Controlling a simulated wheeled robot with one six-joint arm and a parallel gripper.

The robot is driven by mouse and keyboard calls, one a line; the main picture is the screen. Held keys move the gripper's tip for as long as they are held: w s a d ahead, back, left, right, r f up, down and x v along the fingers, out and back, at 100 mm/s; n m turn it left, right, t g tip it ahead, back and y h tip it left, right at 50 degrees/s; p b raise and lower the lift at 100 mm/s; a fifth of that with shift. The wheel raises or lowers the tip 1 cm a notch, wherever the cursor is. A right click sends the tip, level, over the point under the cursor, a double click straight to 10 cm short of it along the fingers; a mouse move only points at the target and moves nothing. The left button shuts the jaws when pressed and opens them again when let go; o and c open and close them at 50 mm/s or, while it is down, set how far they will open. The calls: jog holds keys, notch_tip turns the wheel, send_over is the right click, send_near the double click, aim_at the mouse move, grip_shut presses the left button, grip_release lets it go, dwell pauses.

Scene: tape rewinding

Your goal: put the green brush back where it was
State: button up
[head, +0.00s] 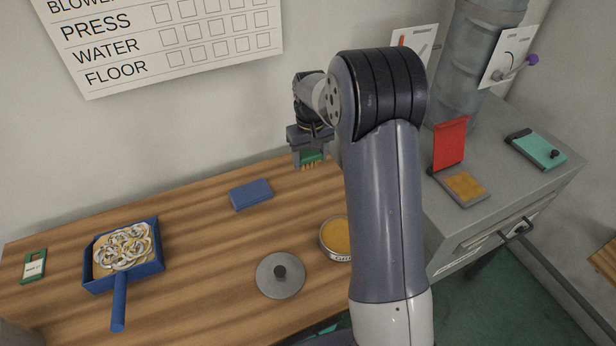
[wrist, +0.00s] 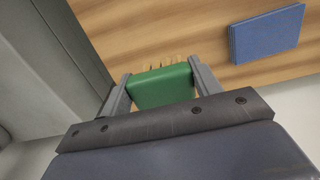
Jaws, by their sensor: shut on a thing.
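The green brush (head: 311,157) is held in my gripper (head: 310,152) near the back right of the wooden table. My gripper is shut on the brush's green body, which also shows between the fingers in the wrist view (wrist: 162,86). The tan bristles point down toward the tabletop. I cannot tell whether they touch the wood. Part of the brush is hidden by the fingers.
A blue block (head: 251,194) lies left of the brush. A blue dustpan (head: 155,262) with several rings, a grey lid (head: 280,275) and a round tin (head: 335,238) stand on the table (head: 205,300). A grey cabinet (head: 500,210) with a red flap (head: 450,143) stands right.

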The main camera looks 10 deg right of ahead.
aim_at(311, 154)
jog(key=shift+f+p, duration=0.55)
jog(key=shift+f, duration=2.9)
jog(key=shift+f, duration=0.1)
jog(key=shift+f, duration=0.15)
jog(key=o, duration=0.9)
notch_tip(311, 154, up, 12)
jog(key=shift+r+b, duration=0.25)
jog(key=shift+b, duration=0.8)
